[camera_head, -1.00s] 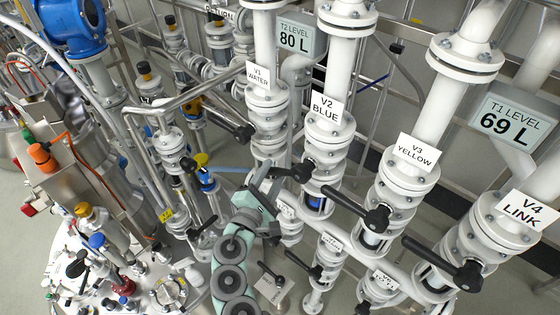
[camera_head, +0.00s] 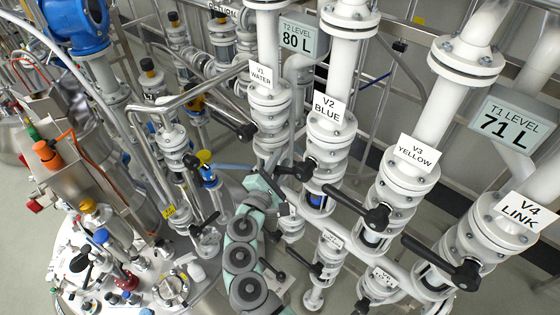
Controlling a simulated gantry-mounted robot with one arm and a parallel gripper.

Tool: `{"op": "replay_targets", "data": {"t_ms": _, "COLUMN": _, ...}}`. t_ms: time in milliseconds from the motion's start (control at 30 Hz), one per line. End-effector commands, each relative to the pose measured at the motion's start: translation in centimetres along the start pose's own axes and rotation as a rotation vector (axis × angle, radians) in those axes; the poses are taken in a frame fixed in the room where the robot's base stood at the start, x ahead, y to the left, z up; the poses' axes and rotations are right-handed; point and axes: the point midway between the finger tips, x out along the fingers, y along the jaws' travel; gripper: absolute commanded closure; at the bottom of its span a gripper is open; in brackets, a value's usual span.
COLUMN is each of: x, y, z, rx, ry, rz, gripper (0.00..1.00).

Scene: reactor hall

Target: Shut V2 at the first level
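V2 is the white flanged valve under the "V2 BLUE" label (camera_head: 327,106), upper middle of the head view, with a blue sight section (camera_head: 317,200) below its body. Its black handle (camera_head: 302,171) points left from the valve's front, roughly level in the picture. My gripper (camera_head: 272,182) is at the left end of this handle, touching or very close to it. The fingers are small and partly hidden by the pale green wrist, so I cannot tell whether they are open or shut on the handle.
V1 (camera_head: 261,75) stands left of V2, its black handle (camera_head: 245,131) up and left of my gripper. V3 (camera_head: 417,152) and V4 (camera_head: 521,211) stand to the right, with black handles slanting left. The T1 display (camera_head: 510,129) reads 71 L and T2 (camera_head: 296,39) reads 80 L.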

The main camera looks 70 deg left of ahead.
Motion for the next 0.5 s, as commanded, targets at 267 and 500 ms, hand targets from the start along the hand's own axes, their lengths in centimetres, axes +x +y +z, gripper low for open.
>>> {"op": "replay_targets", "data": {"t_ms": 267, "x": 0.0, "y": 0.0, "z": 0.01, "rx": 0.0, "ry": 0.0, "rz": 0.0, "gripper": 0.99}}
{"op": "replay_targets", "data": {"t_ms": 500, "x": 0.0, "y": 0.01, "z": 0.02, "rx": 0.0, "ry": 0.0, "rz": 0.0, "gripper": 1.0}}
